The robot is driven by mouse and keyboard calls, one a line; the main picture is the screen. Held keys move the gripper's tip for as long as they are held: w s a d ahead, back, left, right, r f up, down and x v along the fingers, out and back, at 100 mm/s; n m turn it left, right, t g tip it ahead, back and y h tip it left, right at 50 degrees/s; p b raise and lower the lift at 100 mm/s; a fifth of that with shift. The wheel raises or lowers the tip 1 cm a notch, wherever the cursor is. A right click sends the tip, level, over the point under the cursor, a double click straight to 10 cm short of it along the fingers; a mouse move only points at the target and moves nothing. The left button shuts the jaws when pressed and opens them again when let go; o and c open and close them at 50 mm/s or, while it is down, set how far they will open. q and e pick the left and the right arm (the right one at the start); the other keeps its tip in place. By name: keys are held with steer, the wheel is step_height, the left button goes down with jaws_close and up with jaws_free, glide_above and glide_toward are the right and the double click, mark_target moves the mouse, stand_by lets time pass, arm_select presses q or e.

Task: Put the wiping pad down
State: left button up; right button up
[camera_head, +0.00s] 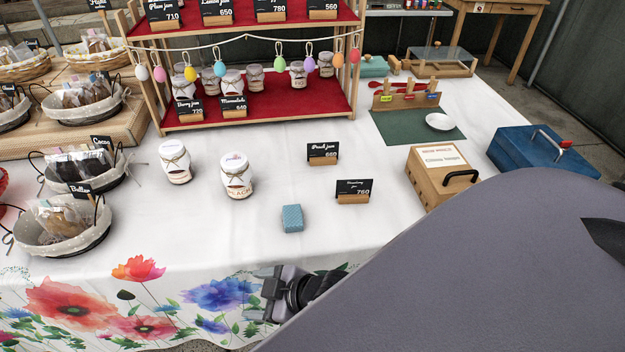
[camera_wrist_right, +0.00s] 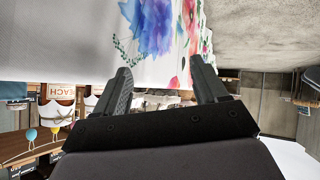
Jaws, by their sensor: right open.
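The wiping pad (camera_head: 292,218), a small blue patterned block, lies on the white tablecloth near the front edge, below the price signs. My right gripper (camera_head: 268,292) is in front of the table's edge, nearer to me than the pad and apart from it. In the right wrist view my right gripper (camera_wrist_right: 163,84) shows its two fingers spread with nothing between them. The pad cannot be made out in the wrist view. My left gripper is not in view.
Two white jars (camera_head: 236,176) stand behind and left of the pad. Two small price signs (camera_head: 353,192) stand to its right. A wooden box (camera_head: 440,178) and a blue box (camera_head: 540,150) are further right. The cloth around the pad is clear.

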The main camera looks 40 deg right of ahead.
steer(key=s+d+f+m+t+h, duration=0.1)
steer(key=s+d+f+m+h, duration=0.1)
steer(key=s+d+f+m, duration=0.2)
steer(key=s+d+m, duration=0.2)
steer(key=s, duration=0.2)
steer(key=shift+s+f+m+t+h, duration=0.15)
steer(key=shift+s+m+t+h, duration=0.15)
steer(key=shift+s+m+h, duration=0.1)
